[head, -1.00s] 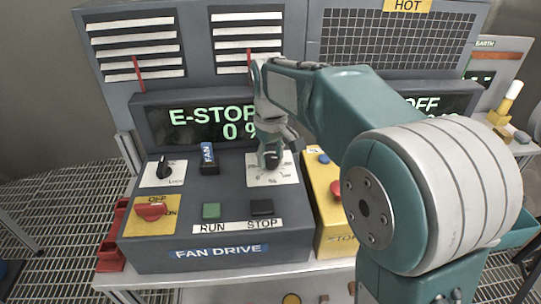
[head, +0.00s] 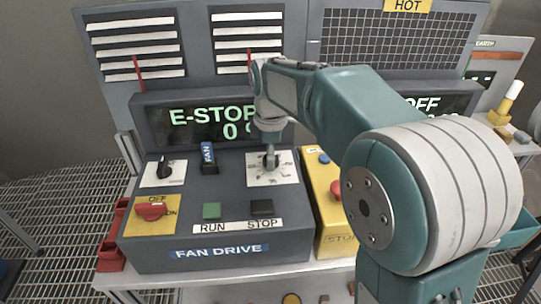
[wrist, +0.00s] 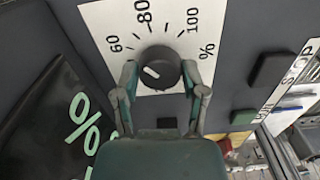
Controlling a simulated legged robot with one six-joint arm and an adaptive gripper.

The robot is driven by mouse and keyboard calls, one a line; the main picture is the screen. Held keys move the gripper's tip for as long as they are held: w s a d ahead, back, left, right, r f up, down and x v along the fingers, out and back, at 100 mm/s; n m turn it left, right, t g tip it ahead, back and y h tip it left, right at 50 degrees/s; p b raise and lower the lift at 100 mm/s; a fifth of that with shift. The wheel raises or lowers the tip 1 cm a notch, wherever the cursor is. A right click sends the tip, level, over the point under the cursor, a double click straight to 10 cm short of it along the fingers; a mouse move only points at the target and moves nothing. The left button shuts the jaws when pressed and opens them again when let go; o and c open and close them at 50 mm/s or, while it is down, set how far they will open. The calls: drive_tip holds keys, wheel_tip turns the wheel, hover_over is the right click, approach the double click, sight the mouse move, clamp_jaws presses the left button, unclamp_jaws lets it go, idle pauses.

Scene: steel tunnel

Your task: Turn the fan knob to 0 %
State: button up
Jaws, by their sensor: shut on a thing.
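The black round fan knob (wrist: 158,66) sits on a white dial plate (wrist: 205,20), which shows 60, 80, 100 and % in the wrist view. A short white mark shows on the left part of the knob's face, roughly toward the 60 side; I cannot tell the exact reading. My gripper (wrist: 160,76) has one finger on each side of the knob and is shut on it. In the head view my gripper (head: 269,157) reaches down onto the dial plate (head: 286,176) and mostly hides the knob. The display (head: 215,122) above reads "E-STOP" and "0 %".
On the fan drive panel (head: 215,258) are a lock switch (head: 164,168), a blue-topped fan switch (head: 208,157), a red OFF/ON handle (head: 151,211), a green RUN button (head: 211,210) and a black STOP button (head: 262,206). A yellow box (head: 325,205) stands close on the right.

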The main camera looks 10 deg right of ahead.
drive_tip(key=n, duration=0.4)
drive_tip(key=shift+f+n, duration=0.1)
drive_tip(key=shift+n, duration=2.1)
drive_tip(key=o, duration=1.1)
drive_tip(key=shift+w, duration=0.1)
drive_tip(key=shift+o, duration=0.2)
drive_tip(key=shift+a, duration=0.1)
wheel_tip(320, 180, up, 12)
